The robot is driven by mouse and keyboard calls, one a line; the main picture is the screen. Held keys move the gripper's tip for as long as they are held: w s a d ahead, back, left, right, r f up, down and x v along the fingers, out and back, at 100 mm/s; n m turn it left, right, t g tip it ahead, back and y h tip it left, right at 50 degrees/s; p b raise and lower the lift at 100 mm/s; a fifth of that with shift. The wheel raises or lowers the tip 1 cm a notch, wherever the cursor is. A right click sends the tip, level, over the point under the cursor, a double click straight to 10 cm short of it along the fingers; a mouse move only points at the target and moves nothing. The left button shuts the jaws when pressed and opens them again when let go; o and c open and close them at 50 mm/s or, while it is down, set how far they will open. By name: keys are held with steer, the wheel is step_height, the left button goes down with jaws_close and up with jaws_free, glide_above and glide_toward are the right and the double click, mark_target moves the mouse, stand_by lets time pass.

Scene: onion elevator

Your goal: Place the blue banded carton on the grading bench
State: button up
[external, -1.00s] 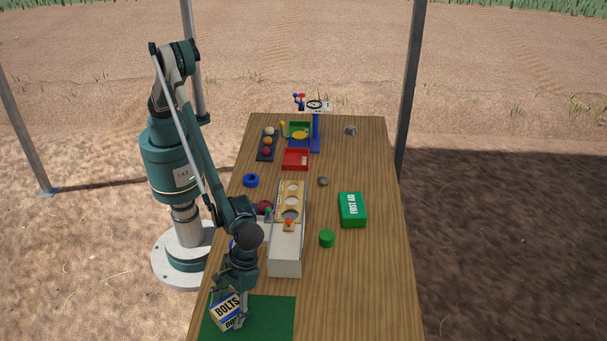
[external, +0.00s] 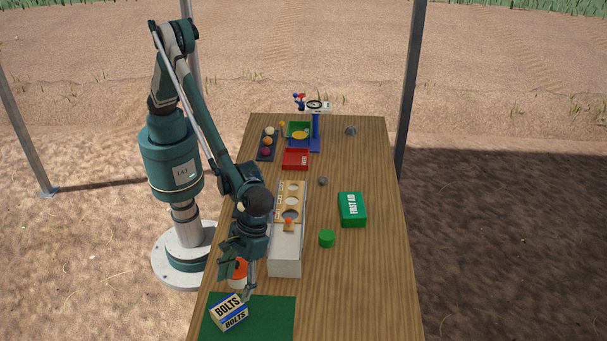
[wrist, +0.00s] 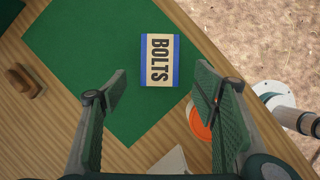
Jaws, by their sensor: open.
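The fingers show spread wide in the wrist view.
An orange and white round object (external: 238,272) stands beside the mat, partly behind my gripper. A long white box (external: 285,267) with a holed wooden board (external: 290,187) lies behind. The table's right side is mostly clear.

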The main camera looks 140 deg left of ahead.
steer(key=shift+a+r, duration=0.15)
steer(key=shift+r, duration=0.1)
steer(key=shift+r, duration=0.1)
stand_by(0.5)
steer(key=shift+s+a+r, duration=0.1)
steer(key=shift+r, duration=0.05)
steer(key=s+a+r+m+t+y, duration=0.1)
steer(key=s+a+r+m, duration=0.2)
steer(key=s+a+r, duration=0.35)
steer(key=s+a+r+m+t, duration=0.1)
steer(key=s+a+r+m, duration=0.15)
steer(key=s+r, duration=0.6)
steer(key=s+a+r+m+t+y, duration=0.1)
steer(key=s+a+r+m+t, duration=0.15)
steer(key=s+a+r, duration=0.4)
steer(key=s+a+f+m+t, duration=0.1)
steer(key=s+a+m, duration=0.2)
steer(key=s, duration=0.8)
steer(key=s+a+f+m+y, duration=0.1)
steer(key=s+a+m, duration=0.2)
steer(key=s, duration=0.8)
steer(key=s+a+m+t+y, duration=0.1)
steer(key=s+a+m, duration=0.3)
steer(key=s, duration=0.7)
steer(key=shift+s+a+f+t, duration=0.25)
steer(key=shift+a+f+t, duration=0.1)
steer(key=shift+f, duration=0.05)
